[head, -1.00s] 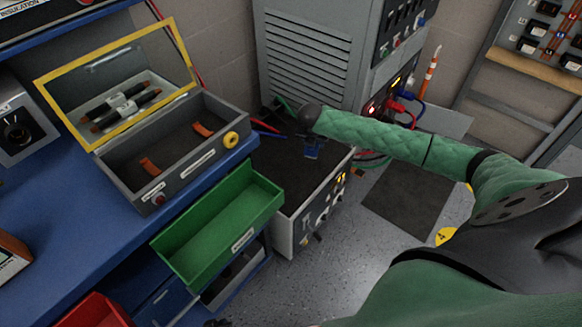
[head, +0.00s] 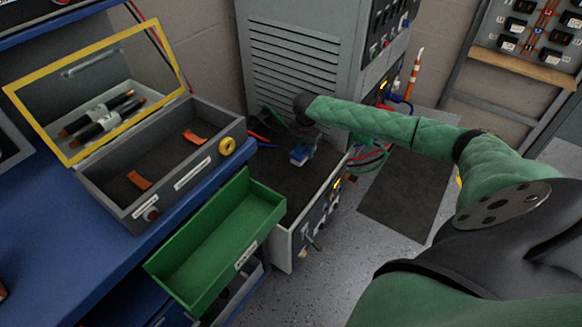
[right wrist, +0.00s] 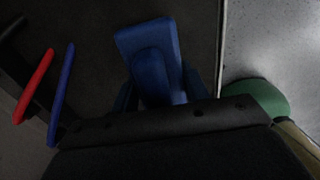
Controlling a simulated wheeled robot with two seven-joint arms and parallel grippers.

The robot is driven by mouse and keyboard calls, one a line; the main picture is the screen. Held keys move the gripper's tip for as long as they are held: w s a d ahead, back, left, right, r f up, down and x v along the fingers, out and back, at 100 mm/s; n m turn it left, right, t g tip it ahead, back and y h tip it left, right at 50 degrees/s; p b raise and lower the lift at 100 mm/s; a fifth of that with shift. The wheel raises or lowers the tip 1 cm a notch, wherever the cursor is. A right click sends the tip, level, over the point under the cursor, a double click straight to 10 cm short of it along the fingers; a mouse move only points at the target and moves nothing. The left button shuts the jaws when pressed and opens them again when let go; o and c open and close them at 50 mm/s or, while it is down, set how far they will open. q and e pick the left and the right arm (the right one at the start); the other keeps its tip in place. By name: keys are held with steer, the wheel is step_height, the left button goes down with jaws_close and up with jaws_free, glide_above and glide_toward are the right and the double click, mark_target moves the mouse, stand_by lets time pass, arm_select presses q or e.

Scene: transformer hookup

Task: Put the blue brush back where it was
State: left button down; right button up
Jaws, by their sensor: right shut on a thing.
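The blue brush (head: 301,155) hangs at the end of my right arm, over the dark top of a low grey unit (head: 295,245). My right gripper (head: 305,143) is small and dark in the head view and is shut on the brush. In the right wrist view the brush (right wrist: 150,50) shows as a blue block just beyond the dark gripper body, which hides its lower part. I cannot tell whether the brush touches the dark surface below it. My left gripper is not in view.
An open green drawer (head: 215,245) and a grey case (head: 160,165) with a raised yellow-rimmed lid are at left, by the blue bench (head: 50,225). A tall grey cabinet (head: 290,60) stands behind. Red and blue cables (head: 263,138) run near the gripper.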

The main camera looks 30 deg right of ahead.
glide_above(291, 173)
step_height(291, 173, down, 3)
steer(key=shift+d+r, duration=0.1)
step_height(291, 173, down, 4)
steer(key=shift+f, duration=0.1)
steer(key=o, duration=1)
steer(key=shift+o, duration=0.2)
step_height(291, 173, up, 12)
